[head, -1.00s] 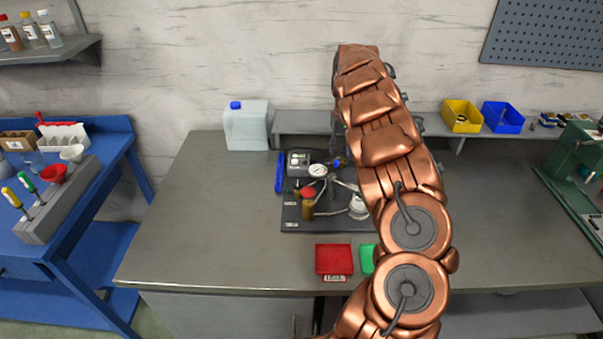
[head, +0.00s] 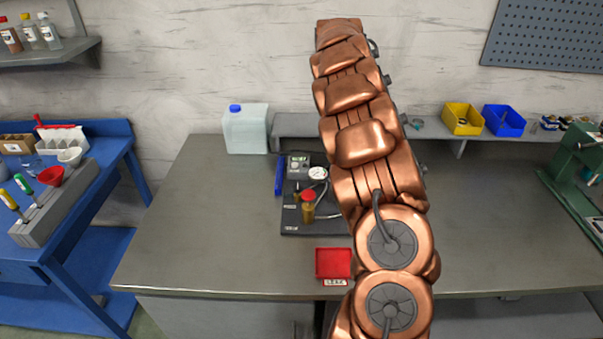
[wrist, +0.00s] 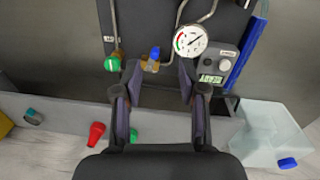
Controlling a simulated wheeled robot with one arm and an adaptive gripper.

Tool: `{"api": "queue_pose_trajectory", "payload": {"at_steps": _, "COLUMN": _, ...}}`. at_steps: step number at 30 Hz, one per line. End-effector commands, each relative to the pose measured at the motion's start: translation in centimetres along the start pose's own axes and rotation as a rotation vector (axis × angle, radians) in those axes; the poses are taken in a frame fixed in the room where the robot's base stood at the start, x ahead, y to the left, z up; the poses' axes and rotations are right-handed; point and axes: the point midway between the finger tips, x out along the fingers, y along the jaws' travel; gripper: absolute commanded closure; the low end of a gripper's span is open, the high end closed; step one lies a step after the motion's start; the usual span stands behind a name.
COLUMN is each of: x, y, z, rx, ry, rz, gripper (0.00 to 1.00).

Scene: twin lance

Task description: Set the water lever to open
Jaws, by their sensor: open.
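A small blue lever (wrist: 154,54) sits on a brass valve (wrist: 149,66) at the edge of the dark rig board (wrist: 150,22) in the wrist view. A green knob (wrist: 112,63) stands on another brass fitting to its left. I cannot read the labels, so I cannot tell for sure which is the water lever. My gripper (wrist: 160,80) is open and empty, with its fingers apart just below the blue lever in the picture. I see no contact with it.
Beside the valves are a round gauge (wrist: 190,41) and a grey meter (wrist: 213,66). A blue bar (wrist: 248,45) lies at the board's side. A white jug (head: 246,130) stands behind left. A red bin (head: 333,263) sits at the front. The left tabletop is clear.

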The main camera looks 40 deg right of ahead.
Motion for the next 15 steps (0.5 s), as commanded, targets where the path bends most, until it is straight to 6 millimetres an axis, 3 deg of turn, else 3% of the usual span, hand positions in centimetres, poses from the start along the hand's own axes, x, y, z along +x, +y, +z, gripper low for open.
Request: {"api": "queue_pose_trajectory", "payload": {"at_steps": 15, "x": -2.9, "y": -3.5, "z": 4.5, "rx": 0.015, "ry": 0.004, "rz": 0.044, "gripper": 0.59}}
